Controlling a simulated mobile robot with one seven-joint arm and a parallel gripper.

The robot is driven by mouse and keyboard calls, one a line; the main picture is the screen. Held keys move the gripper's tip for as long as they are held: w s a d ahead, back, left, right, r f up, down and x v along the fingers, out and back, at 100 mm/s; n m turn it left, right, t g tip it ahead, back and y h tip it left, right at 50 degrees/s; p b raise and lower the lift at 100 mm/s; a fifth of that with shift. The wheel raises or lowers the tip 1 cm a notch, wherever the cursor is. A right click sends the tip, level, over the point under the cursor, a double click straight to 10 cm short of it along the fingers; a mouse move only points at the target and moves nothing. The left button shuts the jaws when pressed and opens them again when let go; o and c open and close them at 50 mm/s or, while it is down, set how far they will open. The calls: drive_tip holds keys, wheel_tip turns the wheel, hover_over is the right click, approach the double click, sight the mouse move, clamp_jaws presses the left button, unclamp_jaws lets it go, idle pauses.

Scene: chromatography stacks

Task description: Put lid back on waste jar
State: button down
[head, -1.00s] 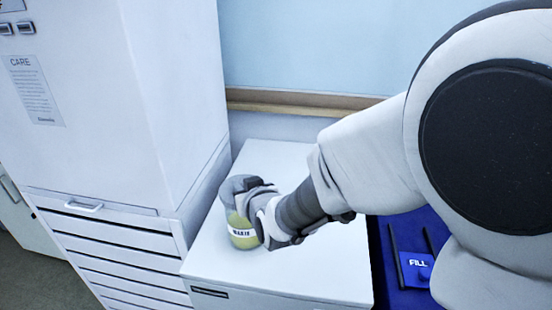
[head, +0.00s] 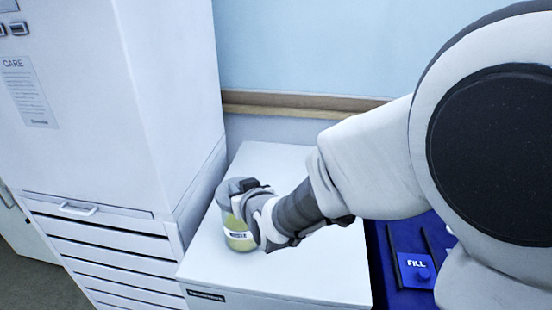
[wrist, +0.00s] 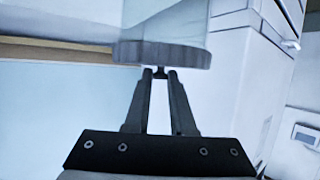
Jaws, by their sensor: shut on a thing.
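The waste jar (head: 238,241) is glass with yellow liquid and a white label, and stands upright on the white cabinet top (head: 285,170). My gripper (head: 250,186) is at the jar's mouth. In the wrist view my gripper (wrist: 160,73) has its two fingers close together, shut on the small knob of the round grey lid (wrist: 162,54). The lid lies across the mouth of the jar, whose clear glass (wrist: 165,22) shows beyond it. I cannot tell whether the lid is fully seated. My gripper partly hides the lid and jar top in the head view.
A tall white cabinet (head: 165,110) with slatted drawers stands close left of the jar. The cabinet top behind the jar is clear.

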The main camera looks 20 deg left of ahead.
idle(0.4)
drive_tip(key=shift+c, duration=1)
unclamp_jaws()
drive_tip(key=shift+r, duration=0.1)
drive_tip(key=shift+r+p, duration=1.95)
drive_tip(key=shift+r, duration=1.5)
clamp_jaws()
